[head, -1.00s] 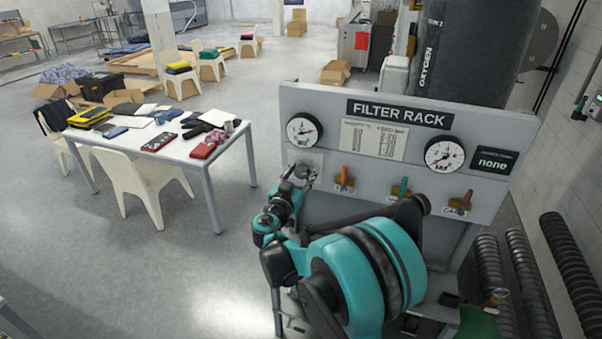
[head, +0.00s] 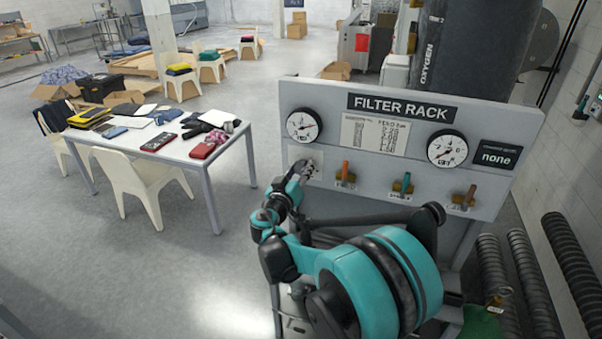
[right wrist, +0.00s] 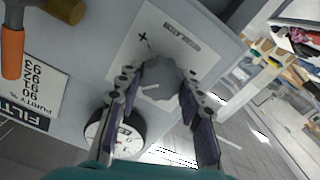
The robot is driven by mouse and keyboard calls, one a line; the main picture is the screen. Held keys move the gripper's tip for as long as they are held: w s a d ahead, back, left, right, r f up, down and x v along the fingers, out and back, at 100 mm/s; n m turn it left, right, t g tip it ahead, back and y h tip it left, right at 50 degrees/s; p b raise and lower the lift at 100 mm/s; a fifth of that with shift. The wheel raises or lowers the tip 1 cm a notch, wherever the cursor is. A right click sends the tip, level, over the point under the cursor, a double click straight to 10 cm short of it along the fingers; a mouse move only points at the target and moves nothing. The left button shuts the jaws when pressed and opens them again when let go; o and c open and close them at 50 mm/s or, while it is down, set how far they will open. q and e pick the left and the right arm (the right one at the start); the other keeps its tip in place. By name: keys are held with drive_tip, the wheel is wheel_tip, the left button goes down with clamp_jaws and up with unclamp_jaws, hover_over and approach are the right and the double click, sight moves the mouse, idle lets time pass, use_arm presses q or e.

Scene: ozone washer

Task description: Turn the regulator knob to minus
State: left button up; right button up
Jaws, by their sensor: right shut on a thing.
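The regulator knob (right wrist: 163,82) is a grey, many-sided knob on a pale plate (right wrist: 207,53) with a plus sign on it; I cannot make out a minus sign. A pale line shows on the knob's face. My right gripper (right wrist: 158,88) is shut on the knob, with one finger on each side of it. In the head view the right gripper (head: 305,170) is at the panel's left end, below the left gauge (head: 304,126), and mostly covers the knob. My left gripper is not in view.
The filter rack panel (head: 405,103) carries a second gauge (head: 447,149), a "none" display (head: 497,156) and orange (head: 345,170), teal (head: 406,182) and brown (head: 470,194) handles right of my gripper.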

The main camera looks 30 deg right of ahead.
drive_tip(key=n+b, duration=0.1)
drive_tip(key=n, duration=0.3)
drive_tip(key=shift+f+n+b, duration=0.1)
drive_tip(key=shift+n+b, duration=0.2)
drive_tip(key=shift+b, duration=0.05)
drive_tip(key=n+b, duration=0.1)
drive_tip(key=n, duration=0.2)
drive_tip(key=shift+a+n, duration=0.1)
drive_tip(key=shift+n, duration=0.2)
drive_tip(key=n+b, duration=0.1)
drive_tip(key=n, duration=0.3)
drive_tip(key=shift+f+n, duration=0.1)
drive_tip(key=shift+n, duration=0.2)
drive_tip(key=n+b, duration=0.1)
drive_tip(key=n, duration=0.3)
drive_tip(key=shift+n, duration=0.3)
drive_tip(key=n+b, duration=0.1)
drive_tip(key=n, duration=0.3)
drive_tip(key=shift+f, duration=0.15)
drive_tip(key=n, duration=0.9)
drive_tip(key=shift+s+b, duration=0.1)
drive_tip(key=shift+b, duration=0.3)
drive_tip(key=shift+n, duration=2.5)
